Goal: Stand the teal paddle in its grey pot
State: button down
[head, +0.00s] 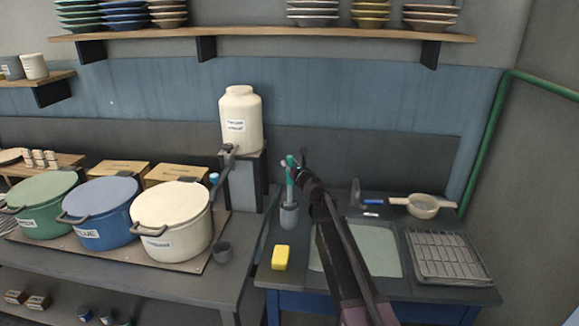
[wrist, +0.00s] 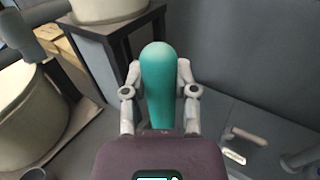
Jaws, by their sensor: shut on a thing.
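The teal paddle (head: 290,181) stands about upright in the head view, its lower end at the mouth of the grey pot (head: 289,217). I cannot tell how far it reaches into the pot. My gripper (head: 295,168) is shut on the paddle near its upper part. In the wrist view the paddle's rounded teal end (wrist: 158,80) shows between the two fingers of my gripper (wrist: 158,70). The pot is hidden in the wrist view. It stands on the counter left of the sink.
A yellow sponge (head: 280,257) lies in front of the pot. The sink (head: 378,250) and a wire rack (head: 446,257) are to the right. A cream jar (head: 241,120) on a grey stand (head: 243,187) is behind left. A cream cooking pot (head: 172,222) stands left.

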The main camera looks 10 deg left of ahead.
jog(key=shift+f, duration=0.2)
jog(key=shift+c, duration=2)
grip_release()
jog(key=shift+r, duration=0.15)
jog(key=shift+r, duration=0.15)
jog(key=v, duration=1.2)
